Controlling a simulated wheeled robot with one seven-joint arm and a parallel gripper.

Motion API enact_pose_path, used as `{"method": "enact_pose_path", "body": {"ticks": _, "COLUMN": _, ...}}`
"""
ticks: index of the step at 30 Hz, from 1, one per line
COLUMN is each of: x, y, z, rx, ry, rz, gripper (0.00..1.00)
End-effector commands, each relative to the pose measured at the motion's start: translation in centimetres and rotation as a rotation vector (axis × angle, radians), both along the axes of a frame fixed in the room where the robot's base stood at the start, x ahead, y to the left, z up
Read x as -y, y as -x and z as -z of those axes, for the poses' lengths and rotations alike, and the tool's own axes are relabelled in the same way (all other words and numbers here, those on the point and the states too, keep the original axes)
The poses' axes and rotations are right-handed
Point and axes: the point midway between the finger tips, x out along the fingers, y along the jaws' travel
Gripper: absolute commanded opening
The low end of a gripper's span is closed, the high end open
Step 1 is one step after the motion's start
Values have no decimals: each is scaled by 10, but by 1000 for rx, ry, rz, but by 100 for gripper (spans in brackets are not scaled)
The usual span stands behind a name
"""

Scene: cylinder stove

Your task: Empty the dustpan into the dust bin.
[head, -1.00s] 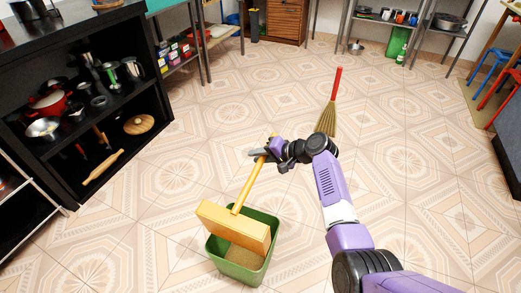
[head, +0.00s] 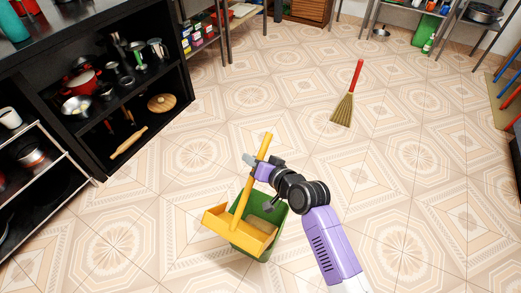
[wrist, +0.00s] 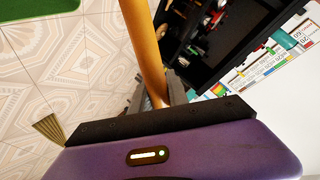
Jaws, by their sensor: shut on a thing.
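My gripper (head: 257,167) is shut on the yellow handle of the dustpan (head: 216,221). The dustpan hangs over the left part of the green dust bin (head: 276,209), its pan overlapping the bin's rim in the head view. Its open side shows, with a brownish patch at its right that may be dust in the pan or inside the bin; I cannot tell. The dust bin stands upright on the floor. In the wrist view the yellow handle (wrist: 143,50) runs up from between the fingers, and a green corner of the bin (wrist: 40,7) shows at top left.
A broom (head: 345,103) with a red handle lies or stands on the tiled floor behind. A black shelf (head: 90,157) with pots and a rolling pin is at left. Metal racks line the back. The floor around the bin is clear.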

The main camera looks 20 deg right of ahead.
Motion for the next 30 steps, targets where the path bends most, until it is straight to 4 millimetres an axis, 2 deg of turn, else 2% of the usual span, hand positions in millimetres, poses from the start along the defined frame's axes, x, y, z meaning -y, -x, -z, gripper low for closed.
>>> {"method": "enact_pose_path", "body": {"ticks": 1, "x": -10, "y": 7, "z": -4, "rx": 11, "ry": 21, "rz": -5, "gripper": 0}}
{"method": "enact_pose_path", "body": {"ticks": 10, "x": -52, "y": 38, "z": -14, "rx": 119, "ry": 170, "rz": -6, "gripper": 0}}
{"method": "enact_pose_path", "body": {"ticks": 16, "x": -69, "y": 50, "z": -12, "rx": 165, "ry": 229, "rz": -4, "gripper": 0}}
{"method": "enact_pose_path", "body": {"ticks": 18, "x": -73, "y": 55, "z": -3, "rx": 178, "ry": 248, "rz": 1, "gripper": 0}}
{"method": "enact_pose_path", "body": {"ticks": 30, "x": -105, "y": 77, "z": 4, "rx": 247, "ry": 339, "rz": 1, "gripper": 0}}
